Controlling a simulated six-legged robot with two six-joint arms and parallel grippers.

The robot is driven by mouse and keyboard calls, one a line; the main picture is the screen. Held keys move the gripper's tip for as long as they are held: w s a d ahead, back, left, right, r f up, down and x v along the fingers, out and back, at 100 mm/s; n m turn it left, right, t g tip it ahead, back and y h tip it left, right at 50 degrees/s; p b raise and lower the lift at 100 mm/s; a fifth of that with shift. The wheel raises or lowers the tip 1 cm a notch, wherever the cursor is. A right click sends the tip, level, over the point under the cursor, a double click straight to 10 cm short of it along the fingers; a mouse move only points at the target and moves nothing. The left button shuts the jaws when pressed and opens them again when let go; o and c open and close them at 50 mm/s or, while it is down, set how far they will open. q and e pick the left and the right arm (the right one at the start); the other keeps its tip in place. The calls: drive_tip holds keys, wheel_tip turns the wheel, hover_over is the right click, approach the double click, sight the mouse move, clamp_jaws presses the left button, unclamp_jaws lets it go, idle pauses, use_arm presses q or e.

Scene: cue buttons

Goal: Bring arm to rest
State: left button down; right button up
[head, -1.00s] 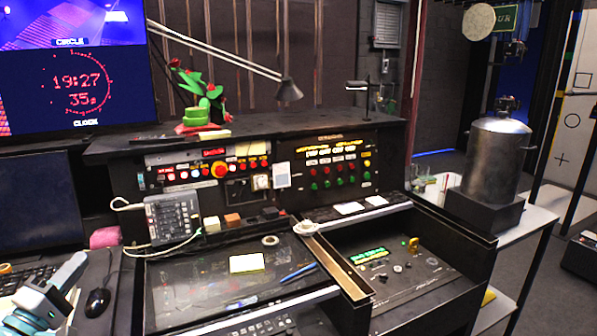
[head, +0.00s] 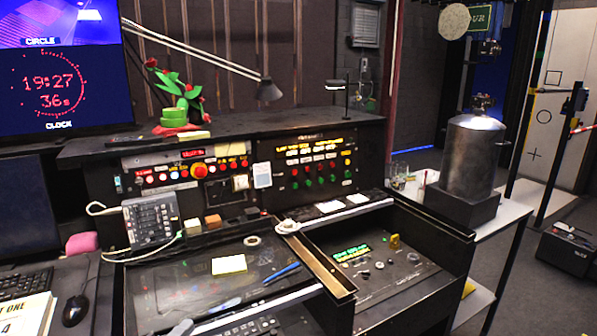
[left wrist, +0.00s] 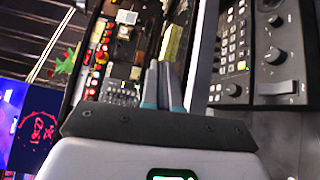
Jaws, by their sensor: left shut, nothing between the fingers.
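My left gripper (left wrist: 158,72) shows in the left wrist view with its two grey fingers side by side, shut and empty. The fingers point away from the wrist towards the dark console. In the head view only a small pale piece at the bottom edge may be part of my left arm; the rest is out of frame. The black console (head: 225,135) has rows of lit buttons (head: 170,176) and a red round button (head: 199,170). The gripper's distance from the console is unclear. My right gripper is in neither view.
A grey keypad box (head: 150,220) with a pale cable sits on the console's left. A yellow note (head: 229,264) and blue pen (head: 281,273) lie on the desk panel. A black mouse (head: 74,311) and booklet (head: 25,315) are lower left.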

use_arm(q)
drive_tip(key=s+d+f+m+g, duration=0.2)
drive_tip(key=s+d+f+g, duration=0.3)
drive_tip(key=f, duration=0.4)
drive_tip(key=s+d+f+m+g, duration=0.1)
drive_tip(key=s+d+f+g, duration=0.2)
drive_tip(key=s+d+f, duration=0.55)
drive_tip(key=s+f+m+g+y, duration=0.1)
drive_tip(key=s+f+m+g, duration=0.3)
drive_tip(key=s, duration=0.5)
drive_tip(key=s+f+m+g, duration=0.4)
drive_tip(key=s+f+m, duration=0.1)
drive_tip(key=s, duration=0.4)
drive_tip(key=shift+d+m+y, duration=0.3)
drive_tip(key=shift+m+y, duration=0.1)
drive_tip(key=shift+m, duration=0.5)
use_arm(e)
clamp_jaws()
use_arm(q)
drive_tip(key=shift+f, duration=0.1)
